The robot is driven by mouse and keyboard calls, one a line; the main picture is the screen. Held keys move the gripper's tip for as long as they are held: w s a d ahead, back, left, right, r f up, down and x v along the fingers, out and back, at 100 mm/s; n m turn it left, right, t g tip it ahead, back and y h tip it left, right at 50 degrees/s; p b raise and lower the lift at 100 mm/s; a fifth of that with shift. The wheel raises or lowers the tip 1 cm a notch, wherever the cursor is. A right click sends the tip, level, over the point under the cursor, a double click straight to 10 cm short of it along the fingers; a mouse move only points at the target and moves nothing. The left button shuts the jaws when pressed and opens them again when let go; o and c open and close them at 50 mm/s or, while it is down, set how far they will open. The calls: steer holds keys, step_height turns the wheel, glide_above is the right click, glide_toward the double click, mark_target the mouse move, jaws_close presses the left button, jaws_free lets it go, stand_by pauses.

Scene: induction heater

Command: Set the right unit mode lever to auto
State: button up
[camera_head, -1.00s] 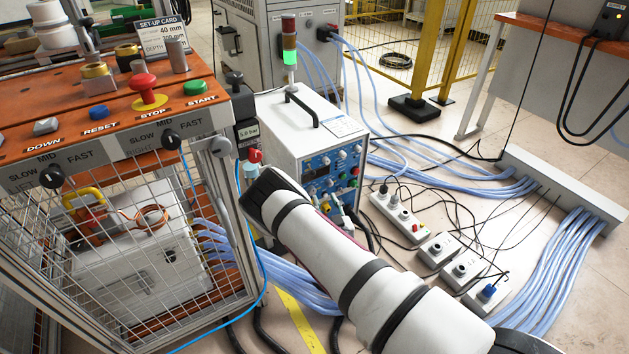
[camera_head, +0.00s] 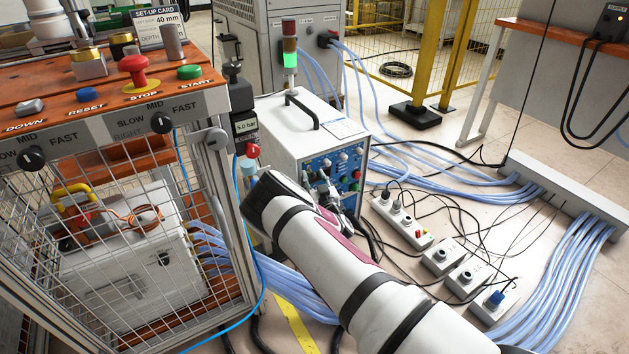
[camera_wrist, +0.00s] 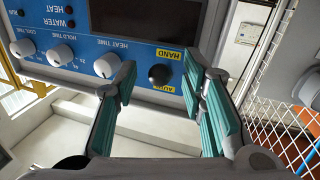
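The right unit is a white box with a blue control panel (camera_head: 347,162), behind my arm in the head view. In the wrist view its panel (camera_wrist: 140,52) appears upside down. A round black mode lever (camera_wrist: 159,75) sits between the yellow HAND and AUTO labels; which way it points is unclear. My gripper (camera_wrist: 160,84) is open, with teal-padded fingers on either side of the lever in the picture. I see no clear contact. In the head view my gripper (camera_head: 326,190) is close to the panel's lower part, and the lever is not clear there.
White knobs (camera_wrist: 107,65) sit beside the lever on the panel. A wire cage (camera_head: 130,240) with another unit (camera_head: 120,275) stands left of my arm, and its mesh (camera_wrist: 275,90) is near my gripper. Hoses (camera_head: 290,285) and sockets (camera_head: 440,255) cover the floor.

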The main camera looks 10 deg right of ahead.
jaws_close()
steer(key=shift+r, duration=0.1)
